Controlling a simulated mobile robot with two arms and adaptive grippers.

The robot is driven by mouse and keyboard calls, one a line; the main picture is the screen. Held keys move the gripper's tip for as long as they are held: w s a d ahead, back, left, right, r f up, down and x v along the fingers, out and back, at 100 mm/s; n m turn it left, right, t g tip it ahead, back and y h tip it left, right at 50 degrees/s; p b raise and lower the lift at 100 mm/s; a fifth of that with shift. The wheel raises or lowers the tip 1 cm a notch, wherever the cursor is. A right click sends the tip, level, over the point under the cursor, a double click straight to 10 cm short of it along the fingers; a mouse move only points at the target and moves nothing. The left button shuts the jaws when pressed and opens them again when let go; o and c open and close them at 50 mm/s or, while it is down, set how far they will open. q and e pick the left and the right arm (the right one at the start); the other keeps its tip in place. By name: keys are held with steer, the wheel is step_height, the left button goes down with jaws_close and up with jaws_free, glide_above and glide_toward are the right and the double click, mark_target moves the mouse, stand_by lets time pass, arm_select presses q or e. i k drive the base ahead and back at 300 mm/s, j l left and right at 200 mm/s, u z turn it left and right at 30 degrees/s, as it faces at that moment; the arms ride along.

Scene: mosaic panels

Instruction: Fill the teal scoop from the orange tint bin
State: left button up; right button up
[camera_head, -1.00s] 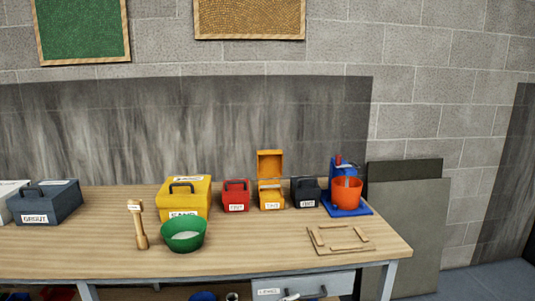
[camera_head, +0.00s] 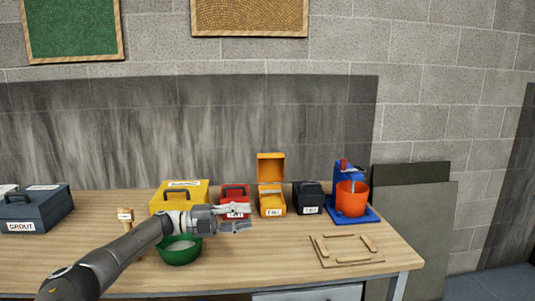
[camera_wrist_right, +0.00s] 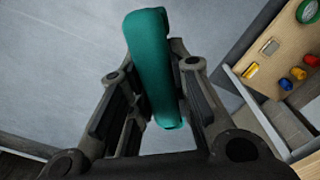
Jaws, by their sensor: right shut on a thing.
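The orange tint bin (camera_head: 272,201) stands on the workbench with its lid raised. My left gripper (camera_head: 246,219) reaches in from the left, in front of the red bin and short of the orange one. Its fingers look apart with nothing between them. In the right wrist view, my right gripper (camera_wrist_right: 155,105) is shut on a teal handle (camera_wrist_right: 150,60), which I take to be the teal scoop. The scoop's bowl does not show. My right gripper is outside the head view.
Right of the orange bin are a black bin (camera_head: 307,197), an orange bucket (camera_head: 351,200) on a blue stand, and a wooden frame (camera_head: 345,262).

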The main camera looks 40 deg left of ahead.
mark_target(270, 166)
steer(key=i+j, duration=0.25)
steer(key=j, duration=0.15)
steer(key=i+j, duration=0.2)
steer(key=j, duration=0.15)
steer(key=i+j, duration=0.25)
steer(key=j, duration=0.15)
steer(key=i+j, duration=0.2)
steer(key=j, duration=0.2)
steer(key=i+j, duration=0.25)
steer(key=j, duration=0.15)
